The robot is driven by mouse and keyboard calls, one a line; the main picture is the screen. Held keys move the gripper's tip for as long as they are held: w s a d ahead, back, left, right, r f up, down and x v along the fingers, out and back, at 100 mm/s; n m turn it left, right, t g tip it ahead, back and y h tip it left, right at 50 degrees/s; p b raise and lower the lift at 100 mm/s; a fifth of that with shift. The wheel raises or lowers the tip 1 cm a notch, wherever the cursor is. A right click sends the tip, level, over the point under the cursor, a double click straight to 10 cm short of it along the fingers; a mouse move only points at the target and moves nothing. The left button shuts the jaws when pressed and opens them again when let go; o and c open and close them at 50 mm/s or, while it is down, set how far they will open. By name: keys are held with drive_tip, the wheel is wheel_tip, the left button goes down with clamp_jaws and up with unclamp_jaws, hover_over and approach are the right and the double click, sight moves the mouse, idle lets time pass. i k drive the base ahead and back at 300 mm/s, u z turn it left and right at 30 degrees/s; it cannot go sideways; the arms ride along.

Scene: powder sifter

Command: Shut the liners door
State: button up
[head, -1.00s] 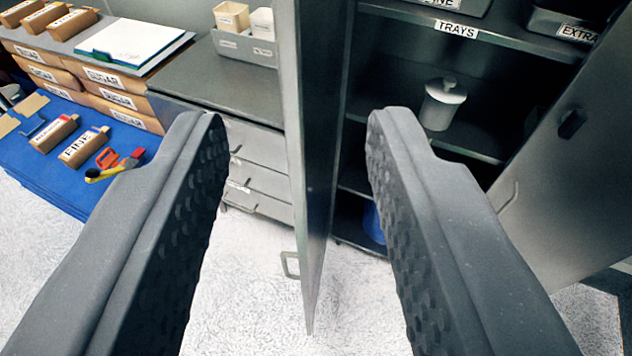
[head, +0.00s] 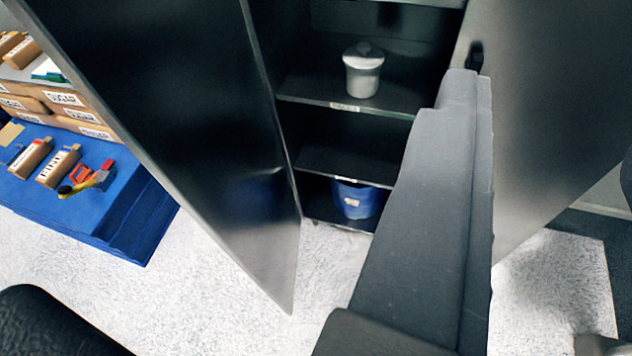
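A dark metal cabinet stands ahead with both its doors open. The left door (head: 170,120) swings toward me and slants across the left of the view. The right door (head: 560,110) stands open at the right, with a dark catch near its upper inner edge. No label in view tells which one is the liners door. My gripper (head: 463,90) reaches up in front of the right door's inner side; its tip overlaps the door near the catch, and I cannot tell whether it touches. One finger shows clearly; the other is not clearly seen, so its opening is unclear.
A lidded pale pot (head: 363,72) stands on a cabinet shelf, and a blue container (head: 355,200) sits lower down. Pale floor (head: 220,300) is clear in front.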

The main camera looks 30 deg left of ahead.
sight(179, 83)
drive_tip(key=z, duration=1.35)
drive_tip(key=k, duration=1.5)
drive_tip(key=u, duration=1.6)
drive_tip(key=i, duration=1.05)
drive_tip(key=u, duration=0.1)
